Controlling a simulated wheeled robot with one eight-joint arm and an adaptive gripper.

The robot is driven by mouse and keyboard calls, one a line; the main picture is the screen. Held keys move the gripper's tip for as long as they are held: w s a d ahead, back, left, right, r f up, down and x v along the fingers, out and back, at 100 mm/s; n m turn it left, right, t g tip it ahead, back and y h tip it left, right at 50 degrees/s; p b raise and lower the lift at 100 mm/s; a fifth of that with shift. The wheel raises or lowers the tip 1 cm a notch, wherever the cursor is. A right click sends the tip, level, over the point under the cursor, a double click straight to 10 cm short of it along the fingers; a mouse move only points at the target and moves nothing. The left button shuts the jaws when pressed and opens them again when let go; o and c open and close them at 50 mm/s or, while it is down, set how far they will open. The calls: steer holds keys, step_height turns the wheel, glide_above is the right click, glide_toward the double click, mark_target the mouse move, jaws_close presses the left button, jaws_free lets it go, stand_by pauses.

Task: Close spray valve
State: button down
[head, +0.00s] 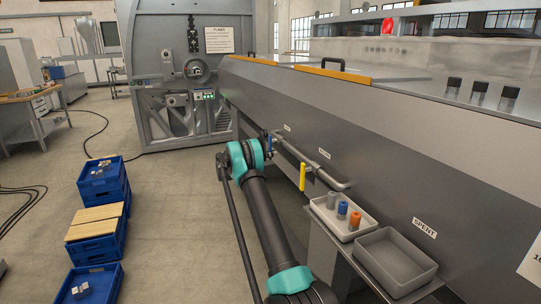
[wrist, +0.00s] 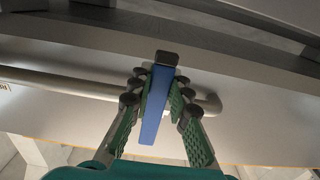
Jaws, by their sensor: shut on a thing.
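My gripper (wrist: 162,92) is shut on a blue valve lever (wrist: 154,118), with one green-padded finger on each side of it. The lever has a dark end and runs across a pale pipe (wrist: 60,84). In the head view my gripper (head: 262,147) is at the machine's side panel, mostly hidden behind my arm; a bit of blue (head: 269,142) shows beside it. A yellow valve lever (head: 302,177) hangs downward on the same pipe run, to the right of my gripper. No label names either valve legibly.
A tray with small coloured cylinders (head: 335,224) and an empty grey tray (head: 394,258) under a "SPENT" label stand at right. Blue crates (head: 102,180) stand on the floor at left. Open floor lies between the crates and my arm.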

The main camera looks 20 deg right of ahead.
steer(key=shift+a, duration=0.1)
steer(key=c, duration=1.4)
jaws_free()
steer(key=a, duration=1.2)
steer(key=shift+s, duration=0.2)
